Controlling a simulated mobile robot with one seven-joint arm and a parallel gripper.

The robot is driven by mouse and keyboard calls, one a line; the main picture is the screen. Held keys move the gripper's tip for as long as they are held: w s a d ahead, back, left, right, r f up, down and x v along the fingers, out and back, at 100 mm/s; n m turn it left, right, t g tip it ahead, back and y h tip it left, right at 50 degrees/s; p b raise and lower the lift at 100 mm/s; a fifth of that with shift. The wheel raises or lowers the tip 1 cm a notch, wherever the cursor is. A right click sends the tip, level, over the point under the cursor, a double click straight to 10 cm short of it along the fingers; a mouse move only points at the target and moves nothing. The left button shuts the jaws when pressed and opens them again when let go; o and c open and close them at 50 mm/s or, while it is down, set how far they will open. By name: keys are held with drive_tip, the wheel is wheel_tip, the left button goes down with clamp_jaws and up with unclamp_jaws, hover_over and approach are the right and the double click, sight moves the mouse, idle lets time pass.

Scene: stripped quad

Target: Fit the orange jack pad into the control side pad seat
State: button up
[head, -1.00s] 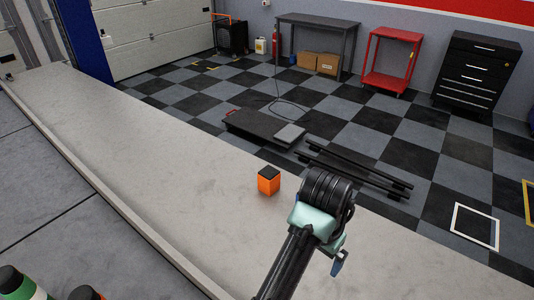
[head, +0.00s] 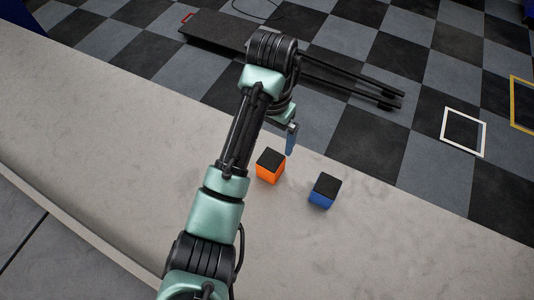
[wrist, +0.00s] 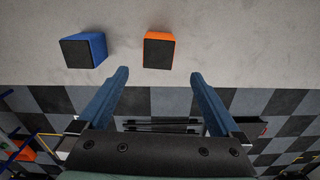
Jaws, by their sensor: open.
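The orange jack pad (head: 267,174), a block with a black top, stands on the pale concrete ledge. In the wrist view the orange pad (wrist: 158,36) lies beyond the fingertips, roughly in line with the gap between them. My gripper (head: 291,140) is above the ledge near the pad, seen mostly edge-on in the head view. In the wrist view my gripper (wrist: 160,77) has its two blue fingers spread, with nothing between them. It does not touch the pad. I cannot make out the control side pad seat in any view.
A blue block with a black top (head: 320,198) stands to the right of the orange pad; the wrist view shows it at left (wrist: 98,46). A low dark platform (head: 225,34) with two black rails (head: 350,82) lies on the checkered floor beyond the ledge.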

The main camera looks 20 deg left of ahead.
sight(271, 159)
wheel_tip(271, 159, down, 6)
drive_tip(key=b, duration=0.4)
drive_tip(key=shift+s+d+f, duration=0.1)
drive_tip(key=shift+s+f, duration=0.05)
drive_tip(key=shift+f, duration=0.1)
drive_tip(key=shift+f+p, duration=0.45)
drive_tip(key=shift+f, duration=2.4)
drive_tip(key=shift+r, duration=0.1)
clamp_jaws()
